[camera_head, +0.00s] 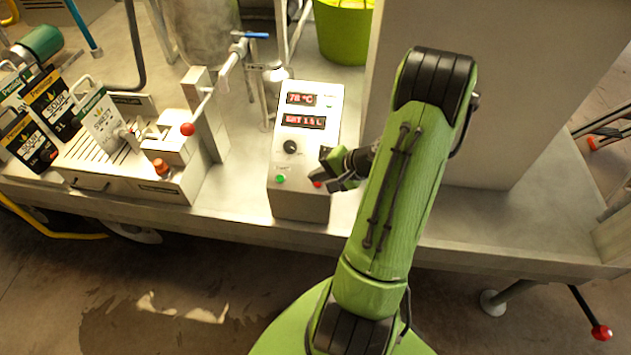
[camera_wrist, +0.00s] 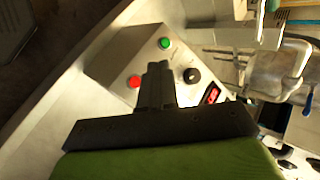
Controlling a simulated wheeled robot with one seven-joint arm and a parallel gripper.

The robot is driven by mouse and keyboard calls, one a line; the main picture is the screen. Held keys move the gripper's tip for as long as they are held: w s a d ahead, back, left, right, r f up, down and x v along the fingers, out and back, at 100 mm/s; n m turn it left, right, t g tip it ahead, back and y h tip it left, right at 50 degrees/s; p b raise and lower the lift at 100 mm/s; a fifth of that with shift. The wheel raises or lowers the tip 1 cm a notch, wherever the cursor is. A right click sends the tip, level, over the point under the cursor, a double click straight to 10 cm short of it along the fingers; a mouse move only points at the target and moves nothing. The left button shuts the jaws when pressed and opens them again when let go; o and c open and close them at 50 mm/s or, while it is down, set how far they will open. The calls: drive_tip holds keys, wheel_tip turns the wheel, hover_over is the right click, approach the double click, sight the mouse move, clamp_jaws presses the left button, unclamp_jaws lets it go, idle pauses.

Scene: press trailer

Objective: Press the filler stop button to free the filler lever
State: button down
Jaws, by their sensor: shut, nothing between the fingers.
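A grey control box (camera_head: 303,203) stands on the trailer deck, with two red displays, a black knob (camera_head: 290,146), a green button (camera_head: 281,178) and a red button (camera_head: 317,184). My gripper (camera_head: 332,178) is shut and empty at the box's right side, partly covering the red button. In the wrist view the fingertips (camera_wrist: 158,68) lie over the box face between the red button (camera_wrist: 134,82) and the knob (camera_wrist: 192,75); contact cannot be told. At the left, the filler (camera_head: 170,185) carries an orange-red knob-like button (camera_head: 160,167) and a lever with a red ball (camera_head: 187,129).
Labelled containers (camera_head: 48,100) stand left of the filler. A pipe with a blue-handled valve (camera_head: 255,35) rises behind the box. A large grey block (camera_head: 520,90) stands right of my arm. Bare deck (camera_head: 237,190) lies between filler and box.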

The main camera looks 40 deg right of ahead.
drive_tip(key=shift+w+d+f+b, duration=0.5)
drive_tip(key=shift+f+b, duration=0.3)
drive_tip(key=shift+f, duration=0.5)
drive_tip(key=shift+w+d+f+b, duration=0.35)
drive_tip(key=shift+d+f+b, duration=0.2)
drive_tip(key=shift+f+b, duration=0.5)
drive_tip(key=shift+w+d+f+b, duration=0.5)
drive_tip(key=shift+f+b, duration=0.1)
drive_tip(key=shift+f, duration=0.9)
drive_tip(key=shift+d+f+b, duration=0.15)
drive_tip(key=shift+f+b, duration=0.15)
drive_tip(key=shift+f, duration=0.05)
drive_tip(key=shift+w+d+f+b, duration=0.15)
drive_tip(key=shift+f+b, duration=0.15)
drive_tip(key=shift+f, duration=0.05)
drive_tip(key=shift+s+a+r+p, duration=0.15)
drive_tip(key=shift+r+p, duration=0.1)
drive_tip(key=shift+r, duration=0.15)
drive_tip(key=shift+s+a+r+p, duration=0.1)
drive_tip(key=shift+a+r+p, duration=0.1)
drive_tip(key=shift+r, duration=0.15)
